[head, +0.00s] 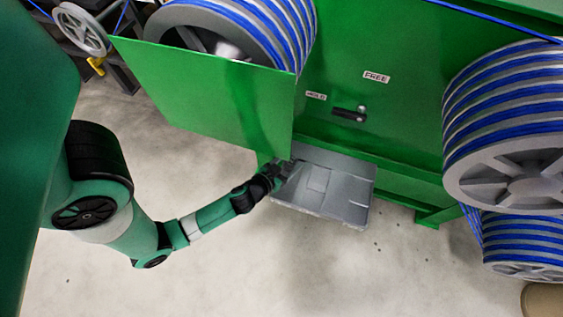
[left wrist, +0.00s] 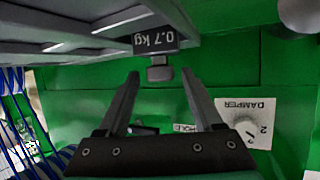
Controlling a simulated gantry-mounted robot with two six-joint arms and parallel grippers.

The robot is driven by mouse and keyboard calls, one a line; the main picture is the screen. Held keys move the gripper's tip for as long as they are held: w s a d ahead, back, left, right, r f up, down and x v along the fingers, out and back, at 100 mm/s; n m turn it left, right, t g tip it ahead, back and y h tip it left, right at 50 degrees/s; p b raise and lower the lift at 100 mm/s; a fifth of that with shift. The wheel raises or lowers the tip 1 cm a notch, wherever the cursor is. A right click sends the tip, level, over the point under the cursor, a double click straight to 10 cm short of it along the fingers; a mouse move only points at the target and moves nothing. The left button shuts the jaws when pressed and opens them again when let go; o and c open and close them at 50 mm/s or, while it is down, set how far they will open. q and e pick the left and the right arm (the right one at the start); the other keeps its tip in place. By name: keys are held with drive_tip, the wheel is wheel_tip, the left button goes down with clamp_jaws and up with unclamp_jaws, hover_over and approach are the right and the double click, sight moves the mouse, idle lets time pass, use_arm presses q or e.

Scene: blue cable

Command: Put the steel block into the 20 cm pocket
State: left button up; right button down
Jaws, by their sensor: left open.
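My left gripper (head: 282,169) is at the left edge of a grey tray (head: 345,205) below the green machine. In the left wrist view its two fingers (left wrist: 159,76) are open and apart. A dark grey block marked "0.7 kg" (left wrist: 155,38), which looks like the steel block, is just beyond the fingertips. Its small grey knob (left wrist: 160,73) shows between the fingertips, with a gap on each side. The grey tray structure (left wrist: 60,42) fills the upper left there. I cannot make out a 20 cm mark or which pocket is which. My right gripper is not in view.
A green panel (head: 215,95) stands out just above my left forearm. Large blue-wound cable drums (head: 510,125) stand at right and top. The machine has a dark handle (head: 350,114) and a damper dial (left wrist: 245,125). The floor (head: 240,270) in front is clear.

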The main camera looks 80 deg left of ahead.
use_arm(q)
drive_tip(key=v, duration=0.7)
drive_tip(key=shift+r, duration=0.15)
drive_tip(key=shift+r, duration=0.1)
